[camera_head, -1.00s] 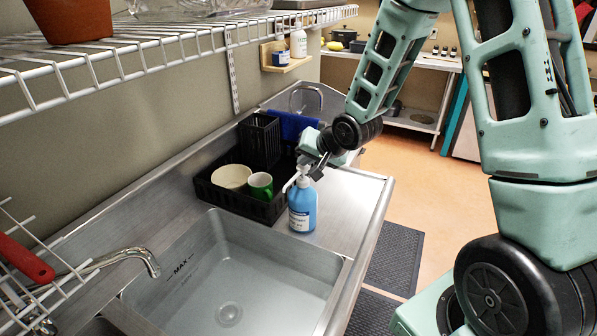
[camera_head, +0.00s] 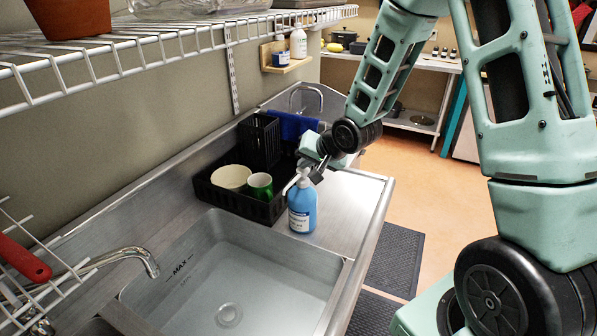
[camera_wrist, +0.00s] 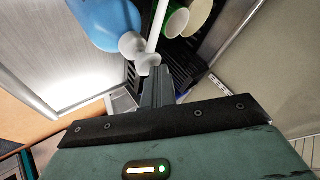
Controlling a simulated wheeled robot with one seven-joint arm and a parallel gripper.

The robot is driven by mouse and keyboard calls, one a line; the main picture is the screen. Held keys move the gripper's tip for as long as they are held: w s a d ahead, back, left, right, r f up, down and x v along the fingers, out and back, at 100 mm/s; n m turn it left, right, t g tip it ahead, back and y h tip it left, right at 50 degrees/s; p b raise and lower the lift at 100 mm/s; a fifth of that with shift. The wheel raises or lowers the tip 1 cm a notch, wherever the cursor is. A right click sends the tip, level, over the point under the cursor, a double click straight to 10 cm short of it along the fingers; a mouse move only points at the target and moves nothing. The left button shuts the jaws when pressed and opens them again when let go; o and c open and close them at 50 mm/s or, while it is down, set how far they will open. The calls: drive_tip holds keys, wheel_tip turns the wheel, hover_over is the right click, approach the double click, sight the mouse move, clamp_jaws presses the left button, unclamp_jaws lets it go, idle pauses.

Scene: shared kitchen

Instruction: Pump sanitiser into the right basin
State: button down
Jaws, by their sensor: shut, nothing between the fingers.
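The blue sanitiser bottle (camera_head: 302,212) stands upright on the steel ledge by the far right corner of the right basin (camera_head: 228,285). Its white pump nozzle (camera_head: 289,186) points left toward the basin. My gripper (camera_head: 318,172) is shut and empty, tilted down at the pump top. In the wrist view the closed fingers (camera_wrist: 158,84) meet the white pump head (camera_wrist: 148,63), and the blue bottle (camera_wrist: 103,22) is beyond them. They appear to touch the pump head, not grip it. No sanitiser stream is visible at the nozzle.
A black rack (camera_head: 238,201) with a cream bowl (camera_head: 231,177) and green mug (camera_head: 260,186) sits behind the bottle. A tap (camera_head: 130,255) reaches over the basin's left side. A wire shelf (camera_head: 160,45) hangs above. The drainboard right of the bottle (camera_head: 350,205) is clear.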

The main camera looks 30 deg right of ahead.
sight(305, 171)
drive_tip(key=shift+r+p, duration=0.45)
drive_tip(key=shift+r, duration=0.15)
wheel_tip(305, 171, up, 6)
drive_tip(key=p, duration=0.5)
drive_tip(key=shift+a, duration=0.1)
idle(2.3)
